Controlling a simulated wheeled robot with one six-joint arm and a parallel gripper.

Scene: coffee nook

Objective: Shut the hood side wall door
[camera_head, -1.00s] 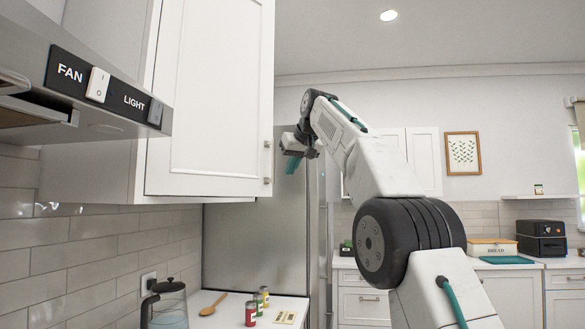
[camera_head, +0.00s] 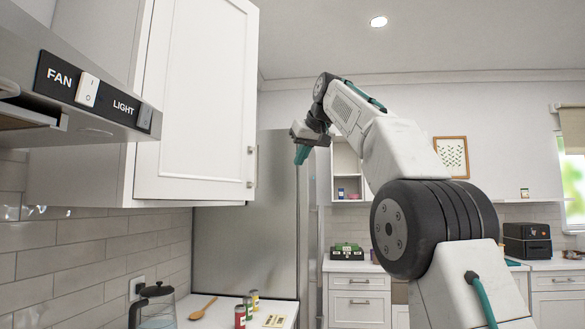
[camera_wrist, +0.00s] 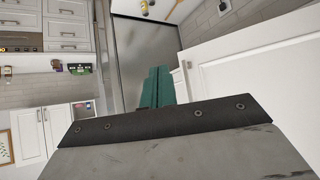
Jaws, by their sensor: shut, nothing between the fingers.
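The hood side wall door (camera_head: 200,100) is a white panelled upper cabinet door just right of the range hood. A handle (camera_head: 252,166) is at its right edge.
The range hood (camera_head: 85,95) with fan and light switches is at left. A steel fridge (camera_head: 245,235) stands behind the gripper. A picture frame (camera_head: 452,155) hangs at the back.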

